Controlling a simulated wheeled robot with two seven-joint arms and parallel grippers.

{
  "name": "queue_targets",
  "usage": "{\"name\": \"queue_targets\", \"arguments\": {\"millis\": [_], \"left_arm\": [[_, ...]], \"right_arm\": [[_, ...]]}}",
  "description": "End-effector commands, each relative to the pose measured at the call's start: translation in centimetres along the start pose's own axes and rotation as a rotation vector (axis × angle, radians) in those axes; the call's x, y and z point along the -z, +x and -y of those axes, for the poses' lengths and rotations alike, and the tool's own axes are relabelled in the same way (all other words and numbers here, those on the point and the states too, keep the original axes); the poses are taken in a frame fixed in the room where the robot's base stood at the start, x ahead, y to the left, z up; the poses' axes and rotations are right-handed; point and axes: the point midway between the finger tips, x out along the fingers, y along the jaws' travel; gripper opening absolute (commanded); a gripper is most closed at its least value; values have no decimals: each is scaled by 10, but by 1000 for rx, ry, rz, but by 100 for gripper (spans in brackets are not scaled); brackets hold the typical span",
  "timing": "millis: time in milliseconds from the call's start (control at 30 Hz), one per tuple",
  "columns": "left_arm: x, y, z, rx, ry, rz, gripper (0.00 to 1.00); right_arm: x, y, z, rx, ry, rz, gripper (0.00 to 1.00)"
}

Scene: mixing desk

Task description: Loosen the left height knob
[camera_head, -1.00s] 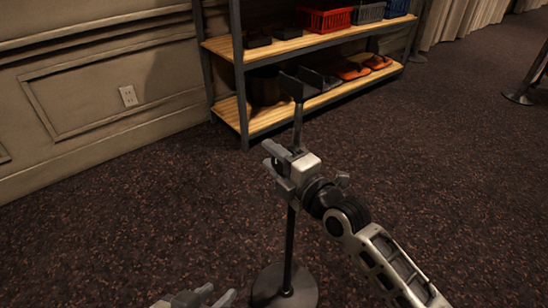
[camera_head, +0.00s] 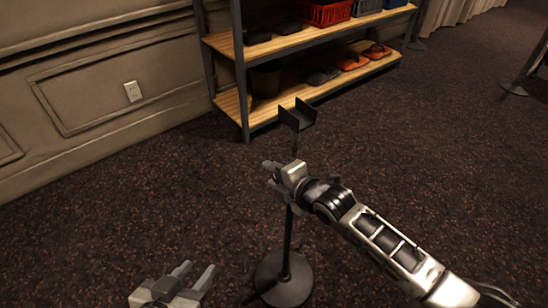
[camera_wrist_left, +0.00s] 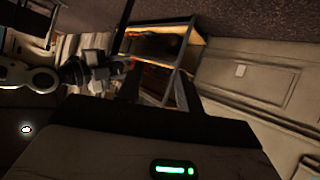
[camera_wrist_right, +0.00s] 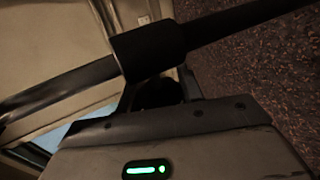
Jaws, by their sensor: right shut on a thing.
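A black stand with a round base (camera_head: 283,280), a thin pole (camera_head: 288,232) and a U-shaped cradle (camera_head: 297,117) stands upright on the carpet. My right gripper (camera_head: 273,174) is at the middle of the pole and covers the knob in the head view. In the right wrist view a thick dark collar (camera_wrist_right: 148,50) sits on the pole, and the dark height knob (camera_wrist_right: 160,93) shows below it, between my fingers. My right gripper is shut on the knob. My left gripper (camera_head: 198,268) is open and empty, low at the left, apart from the stand.
A metal shelf with wooden boards (camera_head: 290,100) stands behind the stand, holding baskets, a dark bin (camera_head: 265,78) and orange items. A panelled wall (camera_head: 90,70) is at the left. The carpet around the stand is clear.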

Motion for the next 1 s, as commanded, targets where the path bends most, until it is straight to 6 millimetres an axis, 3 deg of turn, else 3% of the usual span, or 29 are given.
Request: {"name": "queue_targets", "arguments": {"millis": [33, 300, 900, 933, 1000], "left_arm": [[10, -6, -1, 2, -5, 8, 36], [15, -10, -2, 5, -20, 34, 36], [13, -10, 0, 13, -2, 47, 36], [13, -10, 0, 13, -2, 47, 36], [14, -10, 0, 12, -2, 46, 36]], "right_arm": [[-1, -3, -8, 33, -3, 2, 14], [-2, -2, 0, 163, -2, 3, 14], [-1, 0, 5, 211, 2, 1, 14], [-1, 0, 5, 211, 2, 1, 40], [-1, 0, 5, 210, 2, 1, 59]]}}
